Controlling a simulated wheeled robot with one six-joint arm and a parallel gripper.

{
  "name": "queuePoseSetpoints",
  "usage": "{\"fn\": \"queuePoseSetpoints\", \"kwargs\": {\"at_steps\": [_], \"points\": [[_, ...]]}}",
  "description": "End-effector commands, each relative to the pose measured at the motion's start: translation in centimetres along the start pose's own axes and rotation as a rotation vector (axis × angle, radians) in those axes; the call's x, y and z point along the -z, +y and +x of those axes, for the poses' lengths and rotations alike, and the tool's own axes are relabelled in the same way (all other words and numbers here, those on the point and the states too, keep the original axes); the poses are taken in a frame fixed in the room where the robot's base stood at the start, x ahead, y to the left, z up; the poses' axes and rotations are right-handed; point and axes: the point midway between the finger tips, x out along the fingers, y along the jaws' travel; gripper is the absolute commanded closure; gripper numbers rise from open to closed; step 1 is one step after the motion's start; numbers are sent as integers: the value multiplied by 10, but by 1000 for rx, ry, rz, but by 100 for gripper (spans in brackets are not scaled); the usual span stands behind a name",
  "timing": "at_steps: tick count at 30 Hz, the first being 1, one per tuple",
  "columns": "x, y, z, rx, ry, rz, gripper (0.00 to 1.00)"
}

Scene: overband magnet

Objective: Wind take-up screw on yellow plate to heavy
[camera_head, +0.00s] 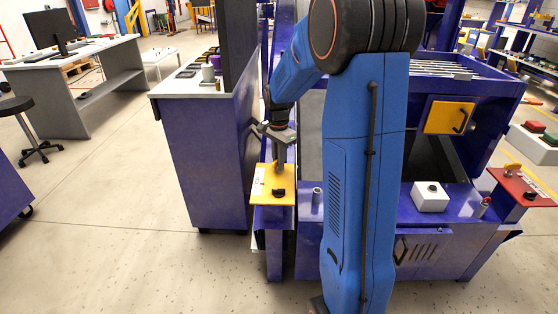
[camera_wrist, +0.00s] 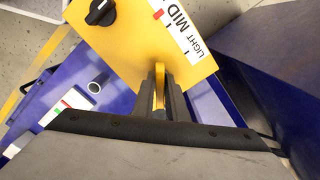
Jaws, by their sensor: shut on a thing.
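The yellow plate (camera_head: 285,198) sits on a purple post left of my arm, and it fills the top of the wrist view (camera_wrist: 135,45). Its white label (camera_wrist: 178,28) reads "LIGHT" and "MID", with a small red mark past the "MID" end; the "HEAVY" end is out of frame. My gripper (camera_wrist: 160,92) is over the plate, shut on the thin yellow tab of the take-up screw (camera_wrist: 159,80). The fingers hide most of the screw. A black knob (camera_wrist: 101,12) is on the same plate, apart from the fingers.
A red plate (camera_head: 522,187) with a similar yellow tab stands at the far right. A white box (camera_head: 429,197) sits on the purple machine. A purple cabinet (camera_head: 203,160) stands close left of the yellow plate. Open floor (camera_head: 110,220) lies further left.

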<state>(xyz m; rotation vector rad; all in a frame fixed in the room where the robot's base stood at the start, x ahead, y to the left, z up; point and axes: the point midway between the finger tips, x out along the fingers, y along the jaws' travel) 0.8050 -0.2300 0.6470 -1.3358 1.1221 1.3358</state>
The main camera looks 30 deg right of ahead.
Motion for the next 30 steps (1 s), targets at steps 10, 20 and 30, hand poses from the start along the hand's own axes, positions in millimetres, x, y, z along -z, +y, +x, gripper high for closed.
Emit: {"fn": "queuePoseSetpoints", "kwargs": {"at_steps": [10,20,30], "points": [[0,0,0,0,0,176,100],[0,0,0,0,0,413,100],[0,0,0,0,0,430,100]]}}
